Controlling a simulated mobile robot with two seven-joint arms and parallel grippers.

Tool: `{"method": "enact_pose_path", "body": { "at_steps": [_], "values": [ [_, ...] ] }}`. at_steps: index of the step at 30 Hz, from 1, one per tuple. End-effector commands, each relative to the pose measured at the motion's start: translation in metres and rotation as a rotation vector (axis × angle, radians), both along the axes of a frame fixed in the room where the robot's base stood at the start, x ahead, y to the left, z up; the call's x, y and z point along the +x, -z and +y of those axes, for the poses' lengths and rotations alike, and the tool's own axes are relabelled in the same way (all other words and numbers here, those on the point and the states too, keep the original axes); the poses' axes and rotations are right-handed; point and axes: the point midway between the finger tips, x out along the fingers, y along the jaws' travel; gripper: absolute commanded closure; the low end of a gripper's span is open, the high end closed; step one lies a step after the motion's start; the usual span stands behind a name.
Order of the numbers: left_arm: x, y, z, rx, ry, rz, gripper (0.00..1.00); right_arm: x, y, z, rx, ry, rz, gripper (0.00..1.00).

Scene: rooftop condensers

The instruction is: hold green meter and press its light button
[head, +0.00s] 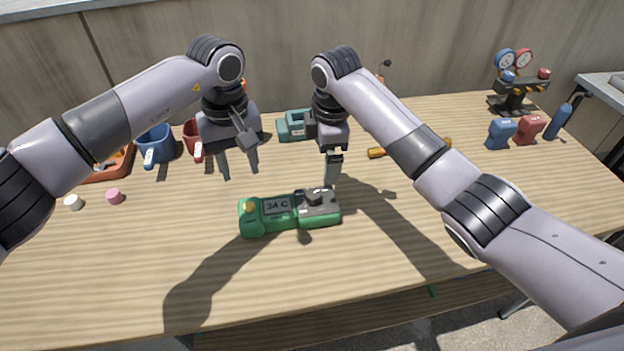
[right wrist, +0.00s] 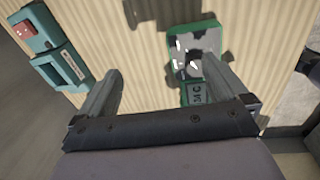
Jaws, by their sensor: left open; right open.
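The green meter (head: 289,212) lies on the wooden table in the middle of the head view. It has a grey display reading 34 C, a dark knob at its right end and a yellow button (head: 250,207) at its left end. In the right wrist view the meter (right wrist: 196,62) shows at upper right, partly behind a finger. My left gripper (head: 241,174) is open and empty, above and behind the meter's left end. My right gripper (head: 332,172) is open, above and just behind the meter's right end; its fingers (right wrist: 165,85) hold nothing.
A teal device (head: 294,125) lies behind my right gripper. Blue (head: 156,146) and red cups stand at left, with white (head: 74,202) and pink (head: 115,196) caps nearer. A gauge manifold (head: 514,88) and blue and red blocks stand at back right. The table front is clear.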

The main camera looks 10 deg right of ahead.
Motion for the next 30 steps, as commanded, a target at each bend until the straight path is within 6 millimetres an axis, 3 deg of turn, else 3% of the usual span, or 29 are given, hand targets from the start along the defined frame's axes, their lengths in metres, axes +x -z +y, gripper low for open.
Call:
{"method": "enact_pose_path", "body": {
  "at_steps": [3,9,21,30],
  "values": [
    [0.000,0.000,0.000,0.000,0.000,0.000,0.57,-0.025,0.021,0.023,-0.012,-0.036,0.080,0.00],
    [0.000,0.000,0.000,0.000,0.000,0.000,0.57,-0.042,0.037,0.035,-0.024,-0.055,0.133,0.00],
    [0.000,0.000,0.000,0.000,0.000,0.000,0.57,-0.043,0.091,0.035,-0.024,-0.054,0.134,0.00],
    [0.000,0.000,0.000,0.000,0.000,0.000,0.57,-0.042,0.105,0.035,-0.023,-0.055,0.131,0.00]
  ]
}}
